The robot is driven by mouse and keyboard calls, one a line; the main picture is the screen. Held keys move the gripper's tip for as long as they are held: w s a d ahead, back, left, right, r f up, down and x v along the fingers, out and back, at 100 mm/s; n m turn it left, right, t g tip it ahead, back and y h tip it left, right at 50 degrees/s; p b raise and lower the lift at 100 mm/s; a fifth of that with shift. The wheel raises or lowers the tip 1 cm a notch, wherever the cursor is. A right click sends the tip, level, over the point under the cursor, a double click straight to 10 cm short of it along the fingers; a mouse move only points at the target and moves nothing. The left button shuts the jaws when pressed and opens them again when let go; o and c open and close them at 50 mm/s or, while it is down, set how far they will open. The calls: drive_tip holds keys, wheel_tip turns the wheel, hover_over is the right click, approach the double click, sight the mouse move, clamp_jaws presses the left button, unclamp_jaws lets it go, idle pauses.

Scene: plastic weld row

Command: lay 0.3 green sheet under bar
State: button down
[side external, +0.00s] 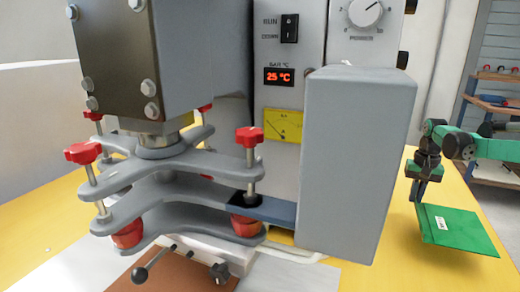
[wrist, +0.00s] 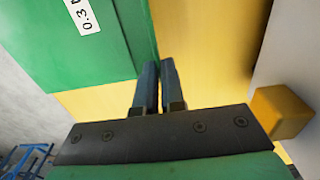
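The green sheet (side external: 458,231) with a small white label is at the right in the side external view, beyond the grey box of the machine. In the wrist view the sheet (wrist: 60,55) fills the upper left, and its label reads 0.3. My gripper (side external: 419,197) is at the sheet's upper left corner. In the wrist view my gripper's fingers (wrist: 158,82) are nearly together, with the sheet's edge running between them. A blue-grey bar (side external: 275,210) shows at the machine's front, partly behind the clamp plates; I cannot tell whether it is the task's bar.
The press has grey clamp plates (side external: 150,172) with red knobs (side external: 83,153). A large grey box (side external: 355,160) stands between the press and my gripper. The display (side external: 280,77) reads 25 °C. The yellow table (side external: 395,262) is bare near the sheet. A yellow block (wrist: 283,112) is at the right in the wrist view.

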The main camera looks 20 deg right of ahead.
sight(407, 224)
drive_tip(key=shift+f, duration=3.05)
drive_tip(key=shift+f, duration=0.1)
drive_tip(key=c, duration=1)
unclamp_jaws()
